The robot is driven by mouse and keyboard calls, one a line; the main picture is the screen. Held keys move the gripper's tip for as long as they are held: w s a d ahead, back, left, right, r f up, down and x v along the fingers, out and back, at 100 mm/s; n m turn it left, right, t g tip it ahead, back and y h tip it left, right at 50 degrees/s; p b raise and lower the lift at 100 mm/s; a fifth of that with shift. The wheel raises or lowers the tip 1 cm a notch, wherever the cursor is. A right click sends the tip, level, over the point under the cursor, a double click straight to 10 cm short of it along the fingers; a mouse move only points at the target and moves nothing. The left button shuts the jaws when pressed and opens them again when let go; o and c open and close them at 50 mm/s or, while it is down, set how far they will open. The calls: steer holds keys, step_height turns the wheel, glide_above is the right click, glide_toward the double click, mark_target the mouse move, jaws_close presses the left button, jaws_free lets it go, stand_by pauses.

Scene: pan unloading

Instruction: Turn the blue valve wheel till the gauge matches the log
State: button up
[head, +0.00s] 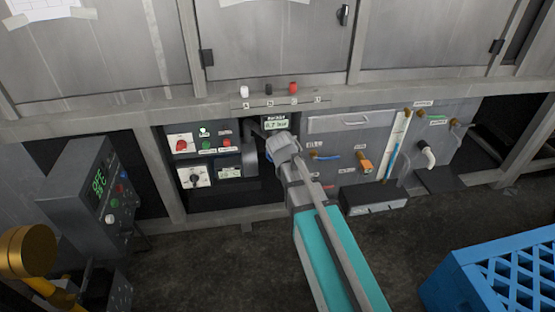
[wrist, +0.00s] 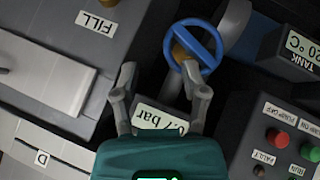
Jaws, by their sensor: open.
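The blue valve wheel (wrist: 192,23) is a round ring with a crossbar around a brass hub, at the top of the wrist view. In the head view my arm mostly hides it. My gripper (wrist: 160,78) is open and empty, its right fingertip just below the wheel's hub in the picture; I cannot tell if it touches. In the head view my gripper (head: 283,148) is in front of the panel recess. The gauge display (wrist: 160,118) is partly hidden by my gripper and shows an upside-down reading ending in "7 bar". It also shows in the head view (head: 277,123).
A control box with red and green buttons (wrist: 277,137) and a TANK display (wrist: 300,45) sit right in the wrist view. Papers (head: 40,10) hang on the upper doors, too small to read. A blue crate (head: 490,270) stands at lower right. Dark floor lies between.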

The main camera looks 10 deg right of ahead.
steer(key=s+a+f+n+t+h+b, duration=0.1)
steer(key=a+h+b, duration=0.2)
steer(key=a+b, duration=0.2)
steer(key=s+a+f+n+t+h+b, duration=0.1)
steer(key=a+f+n+t+h+b, duration=0.1)
steer(key=a+b, duration=0.3)
steer(key=shift+s+a+f+h, duration=0.25)
steer(key=shift+a+h, duration=0.35)
steer(key=shift+a, duration=0.35)
steer(key=shift+w+d, duration=0.1)
steer(key=b+x, duration=0.4)
steer(key=x, duration=0.9)
steer(key=shift+w+d, duration=0.1)
steer(key=shift+w, duration=0.1)
steer(key=shift+c, duration=0.2)
jaws_close()
